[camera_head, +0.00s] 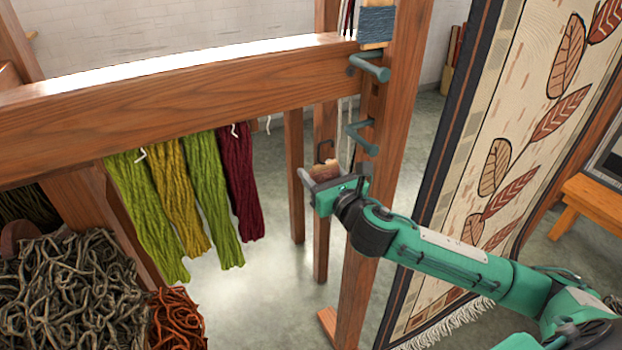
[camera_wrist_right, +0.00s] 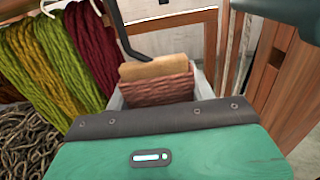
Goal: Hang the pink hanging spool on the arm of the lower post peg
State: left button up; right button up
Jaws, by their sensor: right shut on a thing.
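The pink hanging spool (camera_head: 325,170) has a wooden end, dusty pink yarn and a dark hook. It also shows in the right wrist view (camera_wrist_right: 158,90), its hook rising at the upper left. My right gripper (camera_head: 322,178) is shut on the spool and holds it in the air, hook up. The lower post peg (camera_head: 361,138) is a teal peg on the wooden post, slightly above and right of the spool; spool and peg look apart. A dark teal shape at the top right of the wrist view may be this peg. My left gripper is not in view.
An upper teal peg (camera_head: 370,67) sits above on the same post (camera_head: 395,110), with a blue spool (camera_head: 376,23) above it. A thick beam (camera_head: 190,100) crosses at left, with green, yellow and maroon skeins below. A patterned rug (camera_head: 520,130) hangs at right.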

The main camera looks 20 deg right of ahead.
jog(key=d+f+b, duration=0.1)
jog(key=d+b, duration=0.3)
jog(key=d, duration=0.5)
jog(key=shift+w+b, duration=0.3)
jog(key=shift+w, duration=0.05)
jog(key=shift+d, duration=0.1)
dwell(0.4)
jog(key=o, duration=1.1)
